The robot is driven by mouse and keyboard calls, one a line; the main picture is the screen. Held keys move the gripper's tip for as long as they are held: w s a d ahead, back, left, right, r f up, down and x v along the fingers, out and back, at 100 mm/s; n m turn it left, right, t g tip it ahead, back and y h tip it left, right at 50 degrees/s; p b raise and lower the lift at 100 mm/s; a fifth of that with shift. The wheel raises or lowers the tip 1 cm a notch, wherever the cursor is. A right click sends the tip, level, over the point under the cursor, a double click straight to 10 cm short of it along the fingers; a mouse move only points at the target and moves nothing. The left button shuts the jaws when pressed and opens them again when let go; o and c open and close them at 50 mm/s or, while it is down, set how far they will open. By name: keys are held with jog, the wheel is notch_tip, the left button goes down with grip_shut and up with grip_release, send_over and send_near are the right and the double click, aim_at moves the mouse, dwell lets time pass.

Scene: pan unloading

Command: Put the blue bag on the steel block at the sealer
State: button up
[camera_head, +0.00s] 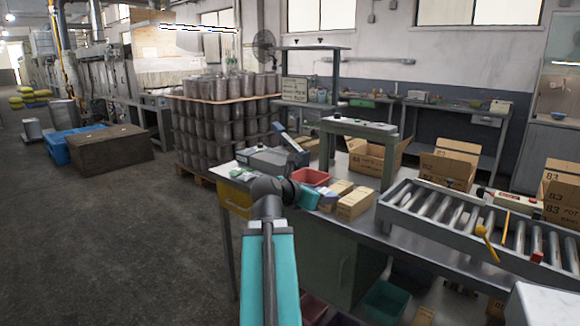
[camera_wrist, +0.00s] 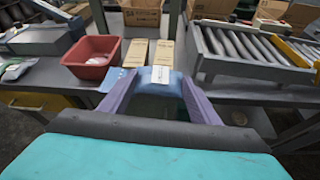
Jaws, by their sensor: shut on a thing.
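My gripper (camera_wrist: 158,76) is shut on the blue bag (camera_wrist: 172,98), which has a white label and sits between the two purple fingers in the wrist view. It is held above the near edge of the grey bench. In the head view my gripper (camera_head: 308,196) is at the bench's front edge, and the bag is hard to make out. The grey sealer (camera_head: 268,160) with a raised blue lever stands on the bench, beyond and left of my gripper. It also shows at the left of the wrist view (camera_wrist: 42,40). I cannot tell the steel block apart from the sealer.
A red bin (camera_head: 311,177) stands between the sealer and small cartons (camera_head: 355,203). A small white-green packet (camera_head: 238,173) lies left, before the sealer. A roller conveyor (camera_head: 450,220) fills the right of the bench. A grey stand (camera_head: 358,130) rises behind the cartons.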

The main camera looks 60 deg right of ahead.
jog(key=shift+r+p, duration=1.45)
jog(key=shift+r, duration=0.35)
jog(key=shift+w+d, duration=0.1)
jog(key=shift+w, duration=0.15)
